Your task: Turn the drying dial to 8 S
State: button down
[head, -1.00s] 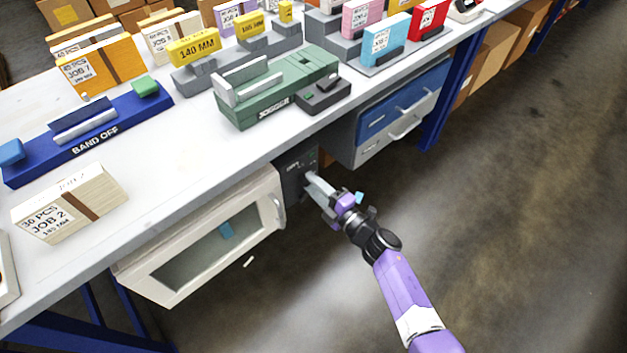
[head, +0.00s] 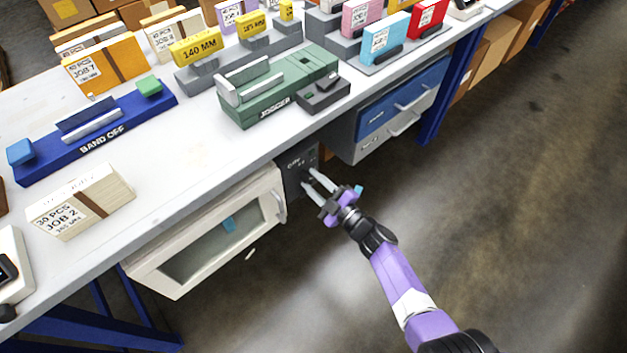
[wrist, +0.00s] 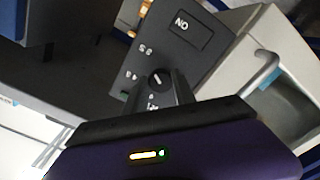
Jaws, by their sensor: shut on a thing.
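The drying dial (wrist: 157,79) is a small round dark knob with a pale pointer line, on a dark grey control panel (wrist: 200,62) in the wrist view. Small white marks ring the dial; they are blurred and partly hidden, so I cannot read the setting surely. My gripper (head: 308,177) reaches the panel (head: 293,163) under the table in the head view, its two pale fingers side by side at the dial. My gripper (wrist: 158,88) is shut on the dial. In the head view the fingers hide the dial.
A pale cabinet with a windowed door (head: 262,203) and handle is left of the panel. Blue and grey drawers (head: 400,108) are to the right. The tabletop edge (head: 215,185) overhangs the panel. Open floor (head: 510,190) lies to the right.

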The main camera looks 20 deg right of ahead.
dwell(0.4)
jog(key=c, duration=1)
grip_release()
jog(key=shift+c, duration=0.2)
jog(key=shift+s, duration=0.1)
jog(key=p+v, duration=0.1)
jog(key=v, duration=0.6)
jog(key=shift+s+p, duration=0.25)
jog(key=shift+p, duration=0.15)
jog(key=shift+d, duration=0.1)
